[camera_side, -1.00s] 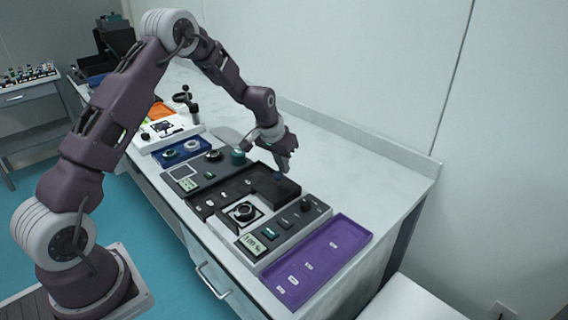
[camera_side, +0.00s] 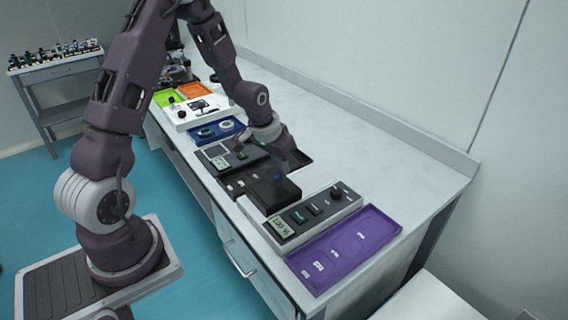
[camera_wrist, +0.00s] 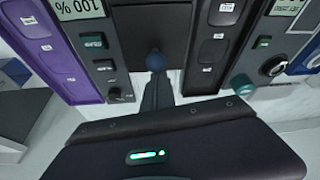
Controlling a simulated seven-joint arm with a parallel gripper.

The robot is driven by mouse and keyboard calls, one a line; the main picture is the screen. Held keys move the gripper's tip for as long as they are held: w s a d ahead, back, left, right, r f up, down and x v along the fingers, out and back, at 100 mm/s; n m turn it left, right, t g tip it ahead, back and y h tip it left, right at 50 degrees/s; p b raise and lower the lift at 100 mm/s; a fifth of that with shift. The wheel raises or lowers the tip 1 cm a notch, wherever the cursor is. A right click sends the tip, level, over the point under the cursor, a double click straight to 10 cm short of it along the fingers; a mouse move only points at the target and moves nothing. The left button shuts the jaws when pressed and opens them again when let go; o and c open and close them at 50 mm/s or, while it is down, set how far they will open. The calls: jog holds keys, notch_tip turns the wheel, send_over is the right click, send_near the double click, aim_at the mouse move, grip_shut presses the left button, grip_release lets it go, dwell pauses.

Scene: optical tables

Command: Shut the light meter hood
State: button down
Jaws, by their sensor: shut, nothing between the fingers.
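The light meter (camera_side: 322,208) is a grey panel with a small lit display, buttons and a black knob. The display shows in the wrist view (camera_wrist: 78,8), upside down, and appears to read 100 %. The black box-shaped hood (camera_side: 272,196) lies down beside the panel, over the place of the round sensor, which is hidden. A blue knob (camera_side: 277,177) sits on the hood, seen also in the wrist view (camera_wrist: 156,61). My gripper (camera_side: 287,168) is shut and empty, its fingertips at the blue knob; whether they touch cannot be told.
A purple tray (camera_side: 372,224) lies on the near side of the meter. A black tray (camera_side: 236,186), a dark device (camera_side: 217,158) and a blue tray (camera_side: 232,136) stand on the far side. The bench top (camera_side: 375,160) toward the wall is clear.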

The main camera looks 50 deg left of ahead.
jog(key=w+r, duration=0.1)
jog(key=w, duration=0.3)
notch_tip(320, 180, up, 13)
send_over(284, 182)
jog(key=s+d, duration=0.3)
jog(key=s+d+r, duration=0.2)
jog(key=s+d, duration=0.1)
jog(key=s, duration=0.4)
jog(key=s+d+r+m+t, duration=0.1)
jog(key=s+d+r, duration=0.2)
jog(key=s, duration=0.5)
jog(key=s+d+r+m, duration=0.1)
jog(key=s+d+r, duration=0.2)
jog(key=s+d, duration=0.2)
jog(key=s, duration=0.3)
jog(key=shift+d+r+h, duration=0.15)
jog(key=shift+d+h, duration=0.05)
jog(key=shift+h, duration=0.2)
